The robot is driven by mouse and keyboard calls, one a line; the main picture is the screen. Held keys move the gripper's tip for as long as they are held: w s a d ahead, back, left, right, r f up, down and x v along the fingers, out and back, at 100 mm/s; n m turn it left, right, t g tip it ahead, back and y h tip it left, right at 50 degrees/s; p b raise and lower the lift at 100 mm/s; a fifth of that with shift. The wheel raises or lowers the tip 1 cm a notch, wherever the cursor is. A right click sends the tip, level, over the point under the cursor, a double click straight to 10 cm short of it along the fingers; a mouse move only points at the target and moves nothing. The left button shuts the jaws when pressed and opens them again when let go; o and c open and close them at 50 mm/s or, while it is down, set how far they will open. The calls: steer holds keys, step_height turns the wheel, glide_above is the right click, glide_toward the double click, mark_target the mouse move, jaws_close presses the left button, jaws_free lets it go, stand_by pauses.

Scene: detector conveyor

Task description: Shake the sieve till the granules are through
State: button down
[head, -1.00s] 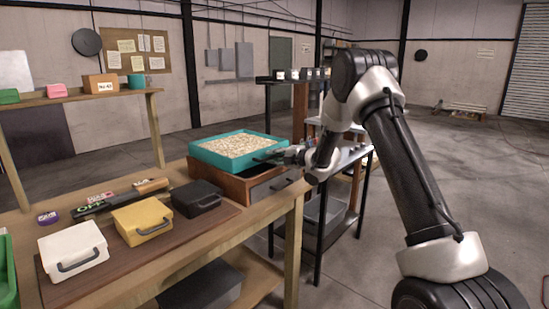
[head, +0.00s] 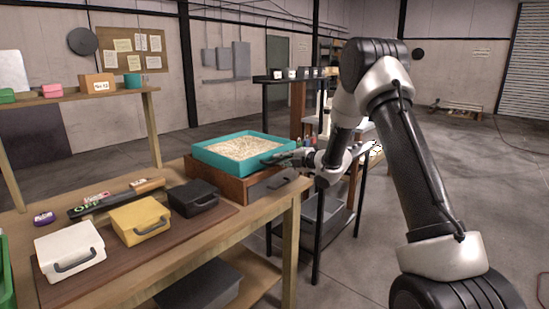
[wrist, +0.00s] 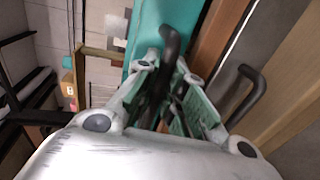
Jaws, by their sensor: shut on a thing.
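The teal sieve (head: 212,157) sits on top of a brown wooden box frame (head: 237,188) at the right end of the workbench. Pale granules (head: 242,147) lie in it as a thin, streaky layer. My gripper (head: 278,158) is at the sieve's right side, shut on its dark handle. In the wrist view my gripper (wrist: 168,100) closes around the black handle (wrist: 170,45), with the teal sieve wall (wrist: 150,18) just beyond. The inside of the box under the sieve is hidden.
A grey drawer front with a dark handle (wrist: 247,90) is below my gripper. Black (head: 194,198), yellow (head: 139,219) and white (head: 69,250) cases stand on the bench to the left. A dark rack (head: 283,79) stands behind.

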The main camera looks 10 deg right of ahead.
steer(key=shift+s+d, duration=0.15)
steer(key=shift+s, duration=0.05)
steer(key=c, duration=1.8)
jaws_free()
steer(key=shift+o, duration=0.2)
